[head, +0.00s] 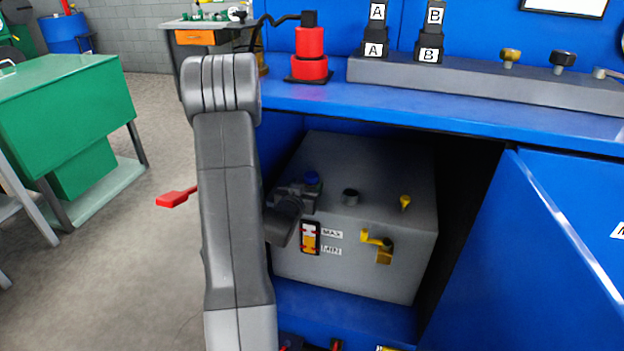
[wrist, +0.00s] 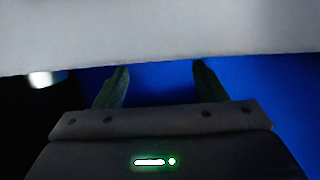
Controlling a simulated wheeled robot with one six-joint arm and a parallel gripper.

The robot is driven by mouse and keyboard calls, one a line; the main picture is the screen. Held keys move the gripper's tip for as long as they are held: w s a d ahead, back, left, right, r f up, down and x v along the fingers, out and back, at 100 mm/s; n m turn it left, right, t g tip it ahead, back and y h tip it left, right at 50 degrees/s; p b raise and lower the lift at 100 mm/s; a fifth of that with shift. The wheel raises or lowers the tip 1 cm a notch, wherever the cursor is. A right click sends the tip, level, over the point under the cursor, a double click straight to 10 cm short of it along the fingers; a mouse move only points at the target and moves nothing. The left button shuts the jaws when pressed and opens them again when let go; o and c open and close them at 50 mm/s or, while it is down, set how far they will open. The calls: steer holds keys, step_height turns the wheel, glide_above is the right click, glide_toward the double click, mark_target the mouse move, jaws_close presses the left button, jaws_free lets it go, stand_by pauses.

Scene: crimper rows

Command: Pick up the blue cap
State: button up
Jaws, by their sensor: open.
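The tank (head: 370,165) stands inside the open blue cabinet. The fingers are apart in the wrist view (wrist: 160,72). Blue shows between and beyond them there, but I cannot tell cap from cabinet. A pale grey surface fills the top of that view. Whether the fingers straddle the cap is not clear.
The blue worktop (head: 420,110) overhangs the cabinet. An open blue door (head: 530,260) bounds the right side.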

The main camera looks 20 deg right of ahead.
mark_target(309, 180)
steer(key=x, duration=0.5)
steer(key=shift+w+f, duration=0.2)
steer(key=shift+f, duration=0.05)
steer(key=shift+c, duration=0.4)
steer(key=c, duration=0.9)
